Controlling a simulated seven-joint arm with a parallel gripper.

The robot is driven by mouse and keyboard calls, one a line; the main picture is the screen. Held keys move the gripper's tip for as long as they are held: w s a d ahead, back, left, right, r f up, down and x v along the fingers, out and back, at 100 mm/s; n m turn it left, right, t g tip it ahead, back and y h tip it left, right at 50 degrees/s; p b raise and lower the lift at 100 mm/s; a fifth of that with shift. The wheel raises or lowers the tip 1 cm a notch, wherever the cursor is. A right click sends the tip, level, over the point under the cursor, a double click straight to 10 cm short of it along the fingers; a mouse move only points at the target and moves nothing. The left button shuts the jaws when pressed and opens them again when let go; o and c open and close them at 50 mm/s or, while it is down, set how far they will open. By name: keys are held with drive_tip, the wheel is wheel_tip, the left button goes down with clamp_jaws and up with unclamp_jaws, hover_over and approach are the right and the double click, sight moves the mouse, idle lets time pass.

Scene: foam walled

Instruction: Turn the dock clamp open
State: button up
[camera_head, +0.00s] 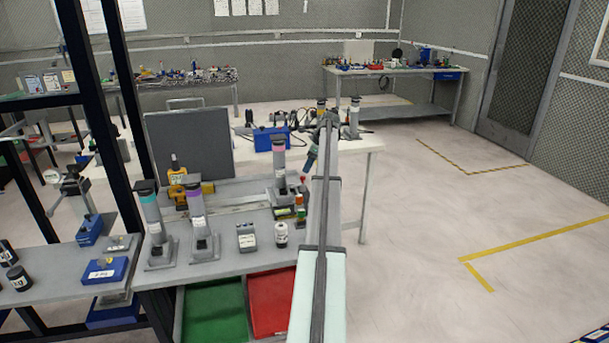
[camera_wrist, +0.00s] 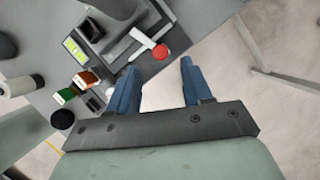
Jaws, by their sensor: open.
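In the wrist view, a pale lever with a round red end (camera_wrist: 160,51) sits at the corner of a dark grey square dock base (camera_wrist: 128,47); it looks like the dock clamp. My gripper (camera_wrist: 159,66) is open, with its two blue fingers apart and nothing between them. The red end lies just beyond the gap between the fingertips in the picture; I cannot tell the height between them. In the head view, my gripper (camera_head: 309,162) is beside the grey cylinder with a pink band (camera_head: 280,158), over the bench's right end.
Small red, green and yellow parts (camera_head: 300,208) stand close to the dock. Two capped cylinders (camera_head: 151,217) (camera_head: 198,217), a grey block (camera_head: 246,236) and a white jar (camera_head: 281,234) stand on the bench. Green (camera_head: 215,312) and red (camera_head: 272,303) bins are below. Floor at right is clear.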

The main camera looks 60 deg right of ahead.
sight(304, 177)
drive_tip(key=shift+x, duration=2.6)
drive_tip(key=shift+c, duration=0.4)
clamp_jaws()
